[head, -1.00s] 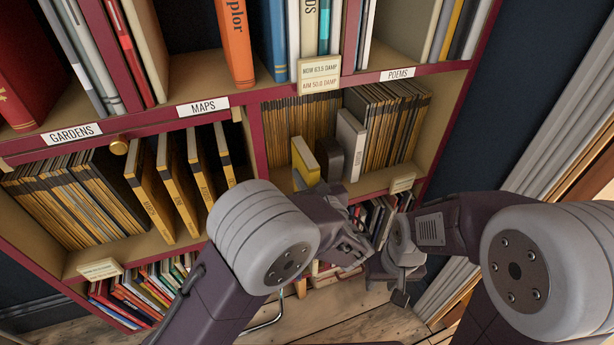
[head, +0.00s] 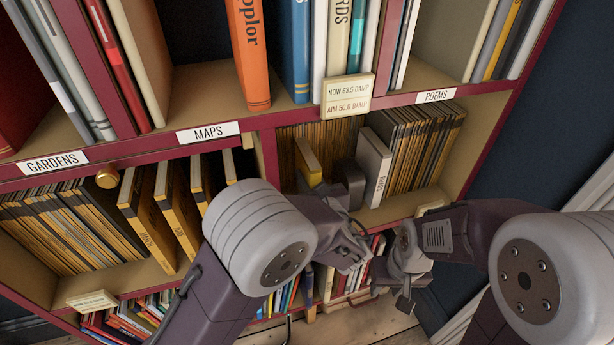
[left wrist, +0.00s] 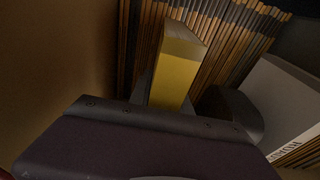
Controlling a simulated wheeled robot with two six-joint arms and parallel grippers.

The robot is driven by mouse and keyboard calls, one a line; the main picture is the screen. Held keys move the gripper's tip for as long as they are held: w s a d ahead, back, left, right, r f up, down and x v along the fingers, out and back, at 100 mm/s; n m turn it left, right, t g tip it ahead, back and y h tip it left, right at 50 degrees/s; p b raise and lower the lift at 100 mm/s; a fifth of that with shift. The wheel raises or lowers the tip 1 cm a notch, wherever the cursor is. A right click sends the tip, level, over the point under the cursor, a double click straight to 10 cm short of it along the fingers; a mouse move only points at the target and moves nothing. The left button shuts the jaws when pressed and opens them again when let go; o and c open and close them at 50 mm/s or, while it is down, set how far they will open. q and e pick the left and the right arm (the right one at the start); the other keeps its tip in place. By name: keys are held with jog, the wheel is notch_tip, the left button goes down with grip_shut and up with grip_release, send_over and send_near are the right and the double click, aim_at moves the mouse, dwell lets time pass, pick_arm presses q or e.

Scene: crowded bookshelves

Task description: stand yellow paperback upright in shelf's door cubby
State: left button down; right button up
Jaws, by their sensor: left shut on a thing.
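The yellow paperback (head: 308,162) is inside the right-hand cubby of the middle row, standing near upright with a slight lean in the picture. In the left wrist view it shows beyond my gripper body (left wrist: 177,75), in front of a row of dark-spined magazines.
A pale book (head: 373,166) stands right of the dark block, then more magazines (head: 425,140). Free room lies left of the paperback, beside the cubby's left wall (left wrist: 60,70). A small label (head: 346,96) hangs from the shelf edge above. A brass knob (head: 107,177) is at left.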

pick_arm(q)
jog(key=shift+w, duration=0.15)
jog(key=shift+f, duration=0.35)
jog(key=c, duration=1.1)
grip_release()
jog(key=v, duration=0.3)
jog(key=f+v, duration=0.1)
jog(key=v, duration=0.5)
jog(key=shift+d+f+p, duration=0.1)
jog(key=shift+p, duration=0.2)
